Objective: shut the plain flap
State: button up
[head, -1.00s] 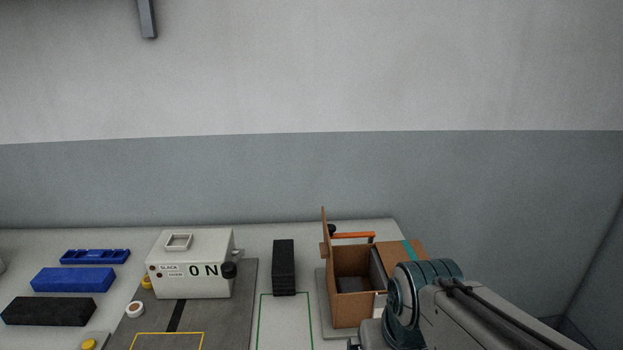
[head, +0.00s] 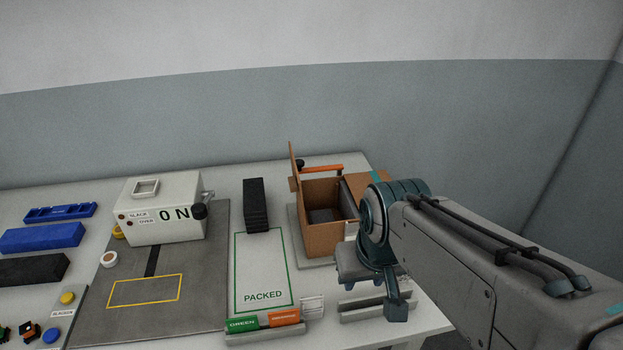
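An open cardboard box (head: 322,235) stands at the back right of the table. A plain flap (head: 294,168) without tape stands upright at its left side. Another flap (head: 366,184), with a teal strip, lies outward at the right and is partly hidden by my arm. The box's inside is dark, and its contents are not clear. My gripper (head: 396,308) points down in front and to the right of the box, apart from the plain flap. Its fingers overlap in this view, so their opening cannot be told.
An orange-handled bar (head: 322,168) is behind the box. A black stack (head: 256,205) and the green-outlined PACKED area (head: 262,270) are left of it. A white machine (head: 160,210) reading ON stands farther left. Green and orange labelled blocks (head: 262,321) sit at the front edge.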

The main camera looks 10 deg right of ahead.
aim_at(295, 186)
jog(key=z, duration=0.55)
jog(key=k, duration=0.8)
jog(key=u, duration=0.55)
jog(key=i, duration=1)
jog(key=k, duration=0.5)
jog(key=u, duration=0.9)
jog(key=i, duration=0.35)
jog(key=z, duration=0.85)
